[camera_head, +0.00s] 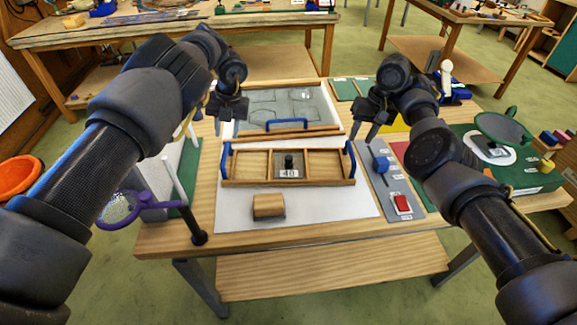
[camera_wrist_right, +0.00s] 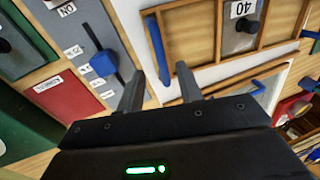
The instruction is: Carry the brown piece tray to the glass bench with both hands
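The brown piece tray (camera_head: 240,182) lies on a white sheet on the table, with three compartments and blue handles at its left (camera_head: 226,158) and right (camera_head: 350,160) ends. A black-knobbed weight marked 40 (camera_head: 289,166) sits in the middle compartment; the side ones look empty. My left gripper (camera_head: 228,120) is open and empty above and behind the left handle. My right gripper (camera_head: 365,130) is open above and behind the right handle. In the right wrist view, my open fingers (camera_wrist_right: 158,92) stand apart from that handle (camera_wrist_right: 158,50). No bench is clearly labelled as glass.
Behind the tray is a framed panel (camera_head: 325,100) with grey pieces and a blue front handle (camera_head: 287,123). A wooden block (camera_head: 268,206) lies in front. A grey switch board (camera_head: 385,185) is at right. Another bench (camera_head: 150,36) stands at the back left.

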